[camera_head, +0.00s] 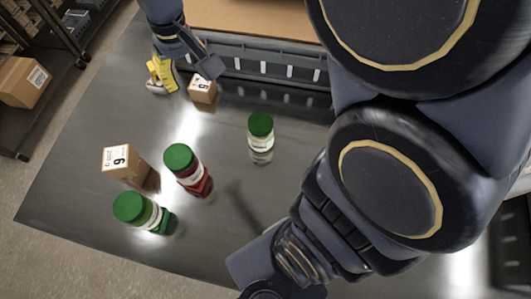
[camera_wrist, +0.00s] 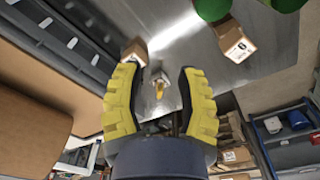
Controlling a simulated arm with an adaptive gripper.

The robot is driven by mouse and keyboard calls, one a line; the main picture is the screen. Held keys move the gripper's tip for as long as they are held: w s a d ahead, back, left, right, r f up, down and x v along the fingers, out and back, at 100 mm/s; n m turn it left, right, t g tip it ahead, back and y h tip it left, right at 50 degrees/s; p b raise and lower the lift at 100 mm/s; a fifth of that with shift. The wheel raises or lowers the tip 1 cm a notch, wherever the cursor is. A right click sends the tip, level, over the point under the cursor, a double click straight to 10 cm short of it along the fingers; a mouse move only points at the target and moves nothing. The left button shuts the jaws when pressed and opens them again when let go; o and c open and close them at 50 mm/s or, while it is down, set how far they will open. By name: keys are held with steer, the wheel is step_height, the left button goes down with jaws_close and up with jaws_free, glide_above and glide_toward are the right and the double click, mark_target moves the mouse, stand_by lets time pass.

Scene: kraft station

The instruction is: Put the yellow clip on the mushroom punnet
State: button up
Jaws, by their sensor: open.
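My gripper (camera_wrist: 160,75) is open, with its two ribbed yellow fingers well apart in the wrist view. Between them, beyond the fingertips, a small yellow thing (camera_wrist: 159,90), which may be the yellow clip, lies at a small pale object (camera_wrist: 160,77) on the metal table. They look apart from the fingers. Whether the clip is on that object I cannot tell. In the head view my gripper (camera_head: 163,80) is at the table's far left edge, beside a small brown box. I cannot make out the mushroom punnet for certain in either view.
On the table (camera_head: 100,225) stand a brown box (camera_head: 202,90), another box (camera_head: 122,163), a red jar with green lid (camera_head: 188,170), a green-lidded jar (camera_head: 140,212) and a pale jar (camera_head: 260,136). A grey crate (camera_head: 275,68) lines the back. The middle front is fairly clear.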

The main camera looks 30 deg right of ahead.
steer(key=s+d+g, duration=0.2)
steer(key=s, duration=1.8)
steer(key=shift+d+r+m+g, duration=0.15)
steer(key=shift+r+m+g, duration=0.15)
steer(key=shift+r, duration=0.15)
